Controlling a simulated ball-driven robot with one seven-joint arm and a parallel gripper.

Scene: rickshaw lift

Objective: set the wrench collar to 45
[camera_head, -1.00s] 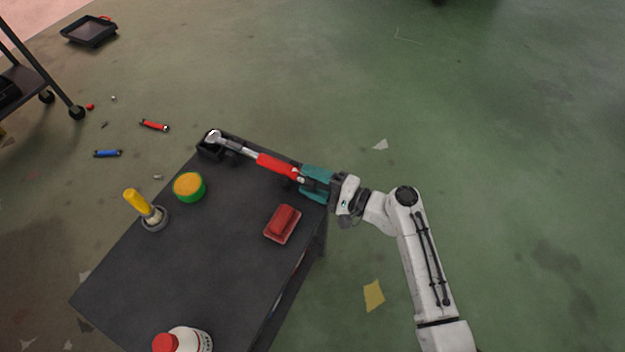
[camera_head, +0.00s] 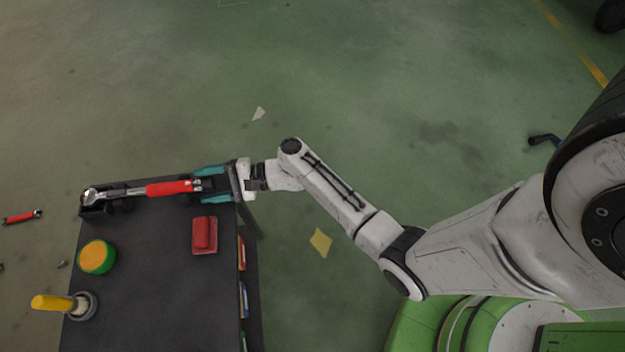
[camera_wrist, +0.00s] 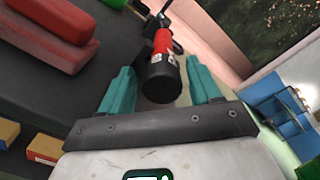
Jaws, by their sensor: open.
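The torque wrench (camera_head: 168,188), with a red handle and a steel shaft and head, lies along the far edge of the dark cart top (camera_head: 150,290). Its head end sits at a black holder (camera_head: 96,208) at the cart's left corner. My gripper (camera_head: 205,182) has teal fingers at the wrench's right end. In the wrist view the fingers (camera_wrist: 163,88) stand apart, with the wrench's black end (camera_wrist: 162,80) between them and a gap visible on each side. The collar's marks are too small to read.
A red block on a red tray (camera_head: 205,235) lies near the gripper. A green-and-yellow round tin (camera_head: 97,257) and a yellow-handled brush (camera_head: 60,303) stand at the left. A red wrench (camera_head: 22,216) lies on the floor.

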